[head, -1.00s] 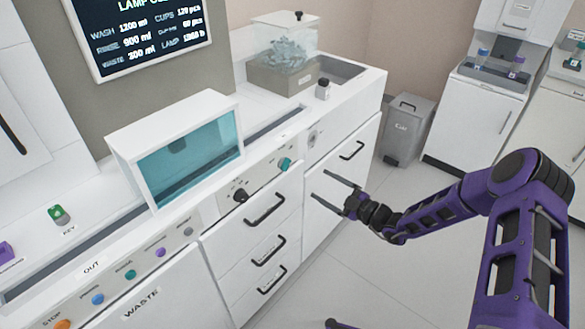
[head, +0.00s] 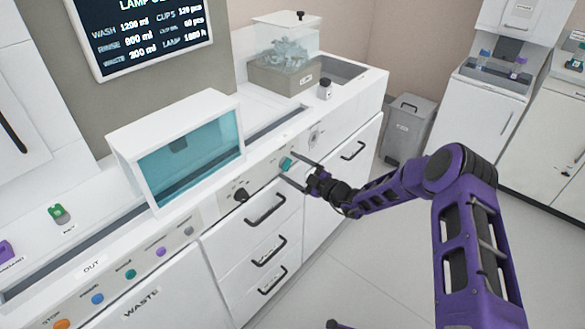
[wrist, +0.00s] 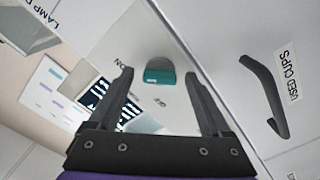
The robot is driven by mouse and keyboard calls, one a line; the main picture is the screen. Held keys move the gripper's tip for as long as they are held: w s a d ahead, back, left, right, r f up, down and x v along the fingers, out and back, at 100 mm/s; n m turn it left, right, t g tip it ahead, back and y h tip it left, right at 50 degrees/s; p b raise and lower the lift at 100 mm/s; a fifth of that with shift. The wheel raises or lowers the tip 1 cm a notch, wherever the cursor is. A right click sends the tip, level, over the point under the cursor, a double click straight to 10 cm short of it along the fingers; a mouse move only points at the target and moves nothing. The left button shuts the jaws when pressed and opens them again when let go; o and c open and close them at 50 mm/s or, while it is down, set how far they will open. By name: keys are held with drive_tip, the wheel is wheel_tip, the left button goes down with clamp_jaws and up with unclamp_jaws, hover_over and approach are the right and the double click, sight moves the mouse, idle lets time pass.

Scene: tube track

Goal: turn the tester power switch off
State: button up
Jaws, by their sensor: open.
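A teal knob (head: 286,163) sits on the front panel of the white counter, at the right end of a light panel plate. In the wrist view the teal knob (wrist: 160,72) lies between and beyond my fingertips, with small lettering beside it that seems to read ON and OFF. My gripper (head: 299,169) is open, its two fingers pointing at the panel, one on either side of the knob. In the wrist view my gripper (wrist: 159,75) is empty, and I cannot tell whether either finger touches the knob.
A black knob (head: 240,195) is left of the teal one on the panel. Drawers with black handles (head: 265,208) lie below. A teal-windowed box (head: 190,160) stands on the counter. A grey bin (head: 405,130) stands on the floor beyond, with open floor behind my arm.

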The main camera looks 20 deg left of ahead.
clamp_jaws()
drive_tip(key=shift+n, duration=0.3)
drive_tip(key=n+b, duration=0.3)
drive_tip(key=n, duration=1.4)
drive_tip(key=shift+r, duration=0.1)
drive_tip(key=shift+n, duration=0.4)
idle(0.4)
unclamp_jaws()
